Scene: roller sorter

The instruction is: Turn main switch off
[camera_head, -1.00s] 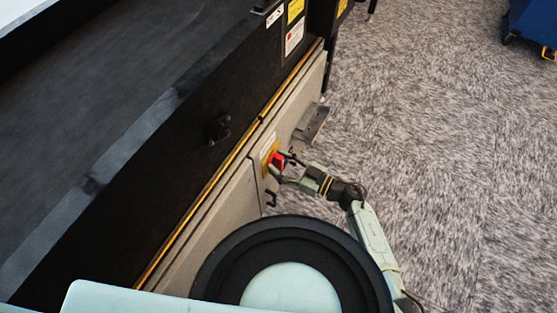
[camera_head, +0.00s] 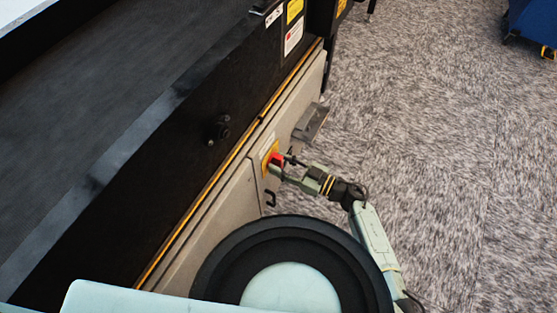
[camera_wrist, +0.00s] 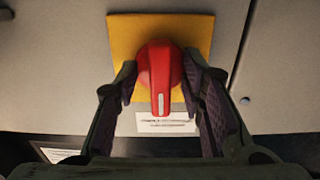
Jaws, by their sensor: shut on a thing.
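The main switch (camera_wrist: 160,68) is a red rotary knob on a yellow plate (camera_wrist: 118,38) on the grey cabinet front. In the wrist view its handle, with a pale mark, points down toward me. My gripper (camera_wrist: 163,92) has one finger on each side of the knob and is shut on it. In the head view the red knob (camera_head: 277,159) shows at the cabinet's right part, with my gripper (camera_head: 280,167) at it. The fingertips partly hide the knob's sides.
A white label (camera_wrist: 165,123) sits below the plate. A dark handle (camera_head: 270,198) is on the panel nearby, and a grey bracket (camera_head: 311,122) sticks out beyond the switch. The black conveyor side rises above. Carpet (camera_head: 450,150) to the right is clear.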

